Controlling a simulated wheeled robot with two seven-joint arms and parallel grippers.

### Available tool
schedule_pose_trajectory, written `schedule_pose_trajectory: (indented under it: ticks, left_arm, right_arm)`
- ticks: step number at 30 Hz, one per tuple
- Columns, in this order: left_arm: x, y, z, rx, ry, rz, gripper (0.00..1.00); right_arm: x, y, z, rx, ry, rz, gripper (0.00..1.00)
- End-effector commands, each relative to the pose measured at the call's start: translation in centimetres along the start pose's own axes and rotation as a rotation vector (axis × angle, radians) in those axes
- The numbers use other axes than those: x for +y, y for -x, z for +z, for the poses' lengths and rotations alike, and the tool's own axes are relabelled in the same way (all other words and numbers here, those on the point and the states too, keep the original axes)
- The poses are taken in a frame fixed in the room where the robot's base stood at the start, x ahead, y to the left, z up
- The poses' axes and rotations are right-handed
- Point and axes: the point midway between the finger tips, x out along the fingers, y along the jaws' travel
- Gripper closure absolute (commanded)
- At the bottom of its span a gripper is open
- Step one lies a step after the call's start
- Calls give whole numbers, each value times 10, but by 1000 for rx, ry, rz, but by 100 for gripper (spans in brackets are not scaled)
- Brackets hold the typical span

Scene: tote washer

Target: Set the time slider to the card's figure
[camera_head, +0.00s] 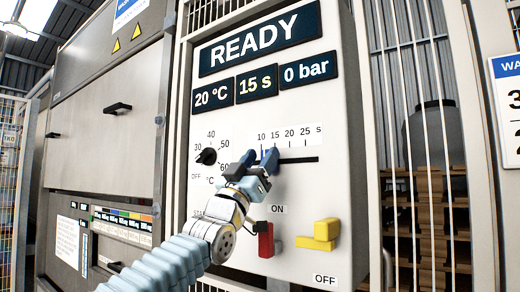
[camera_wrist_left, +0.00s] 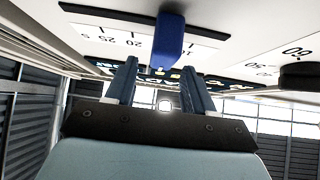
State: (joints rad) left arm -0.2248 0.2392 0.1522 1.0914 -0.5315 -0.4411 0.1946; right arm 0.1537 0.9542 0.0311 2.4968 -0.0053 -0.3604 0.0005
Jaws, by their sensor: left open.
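The time slider's blue knob (camera_wrist_left: 170,42) shows in the wrist view, sticking out from the white panel. My left gripper (camera_wrist_left: 158,72) is open, its fingertips to either side of and just short of the knob, with nothing held. In the head view my left gripper (camera_head: 259,160) is at the left end of the slider's black slot (camera_head: 300,160), below the 10 mark, and I cannot clearly separate knob from fingers there. The time display (camera_head: 257,84) reads 15 s. A white card (camera_head: 508,105) at the right edge is cut off, with parts of figures showing.
A black temperature dial (camera_head: 206,156) is left of the slider. Below are a red block (camera_head: 266,240) and a yellow handle (camera_head: 318,235) near the ON and OFF labels. Wire fencing (camera_head: 408,120) stands to the right. The slot right of my gripper is clear.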

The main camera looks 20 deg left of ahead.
Motion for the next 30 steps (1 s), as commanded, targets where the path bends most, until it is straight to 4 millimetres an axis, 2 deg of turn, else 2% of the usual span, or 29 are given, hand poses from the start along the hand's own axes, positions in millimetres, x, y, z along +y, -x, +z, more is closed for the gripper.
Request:
schedule_pose_trajectory:
  ticks: [9, 18, 20, 26, 30]
  left_arm:
    - [0, -3, 1, -1, 0, 0, 47]
    - [0, -2, 1, -1, 0, -1, 93]
    - [0, -2, 1, -1, 0, -1, 100]
    - [0, -2, 1, -1, 0, -1, 100]
    - [16, 0, 4, 2, 4, 0, 100]
  right_arm:
    - [0, 1, 0, -1, 0, 0, 100]
    - [0, 1, 0, -1, 0, 0, 100]
    - [0, 1, 0, -1, 0, 0, 100]
    - [0, 1, 0, -1, 0, 0, 100]
    - [5, -12, 0, 0, -1, 1, 100]
